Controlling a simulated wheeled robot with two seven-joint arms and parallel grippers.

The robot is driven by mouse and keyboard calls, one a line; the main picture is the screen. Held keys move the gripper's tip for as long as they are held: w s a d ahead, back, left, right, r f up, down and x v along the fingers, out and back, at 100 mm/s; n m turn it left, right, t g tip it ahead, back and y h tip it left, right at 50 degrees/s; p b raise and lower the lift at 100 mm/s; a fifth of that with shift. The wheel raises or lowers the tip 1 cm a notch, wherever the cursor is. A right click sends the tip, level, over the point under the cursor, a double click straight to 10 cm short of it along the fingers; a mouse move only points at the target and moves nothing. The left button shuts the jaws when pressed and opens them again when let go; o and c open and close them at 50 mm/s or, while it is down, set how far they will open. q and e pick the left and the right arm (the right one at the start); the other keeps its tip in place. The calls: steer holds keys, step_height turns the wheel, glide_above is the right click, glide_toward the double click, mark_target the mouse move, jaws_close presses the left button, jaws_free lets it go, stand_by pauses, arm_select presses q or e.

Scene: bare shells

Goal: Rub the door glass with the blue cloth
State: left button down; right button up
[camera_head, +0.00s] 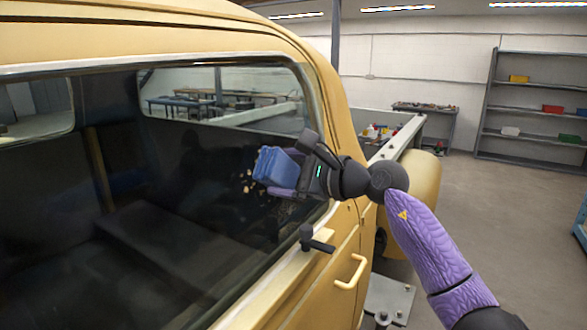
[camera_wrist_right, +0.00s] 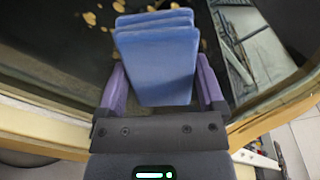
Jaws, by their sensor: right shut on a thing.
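The blue cloth (camera_head: 272,167) is a folded pad, held in front of the door glass (camera_head: 170,215) of a yellow vehicle in the head view. My right gripper (camera_head: 288,172) is shut on it, near the right part of the pane. In the right wrist view the folded blue cloth (camera_wrist_right: 157,62) sits between the purple fingers of my right gripper (camera_wrist_right: 160,90). I cannot tell whether the cloth touches the glass. My left gripper is not in view.
The yellow door has a handle (camera_head: 351,272) below the window, and a black knob (camera_head: 312,240) stands on the sill near the pane's lower right. A grey shelf (camera_head: 530,105) with coloured bins stands at the back right. The floor to the right is mostly clear.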

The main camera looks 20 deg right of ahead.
mark_target(294, 160)
steer(key=shift+s+a+p, duration=0.3)
steer(key=shift+s+a, duration=0.85)
steer(key=shift+a, duration=0.35)
steer(key=shift+s+a+p, duration=0.3)
steer(key=shift+s+a, duration=0.85)
steer(key=shift+a, duration=0.3)
steer(key=shift+w+r+p, duration=0.1)
steer(key=shift+r+p, duration=0.5)
steer(key=shift+r, duration=0.2)
steer(key=shift+w+d+f+b, duration=0.15)
steer(key=shift+w+d+b, duration=0.6)
steer(key=shift+w+d, duration=0.4)
steer(key=shift+w+d+b, duration=0.25)
steer(key=shift+w+d, duration=0.2)
steer(key=shift+d, duration=0.3)
steer(key=shift+w+d+b, duration=0.2)
steer(key=shift+w+d, duration=0.25)
steer(key=shift+d, duration=0.25)
steer(key=shift+w+d, duration=1.2)
steer(key=shift+d, duration=0.3)
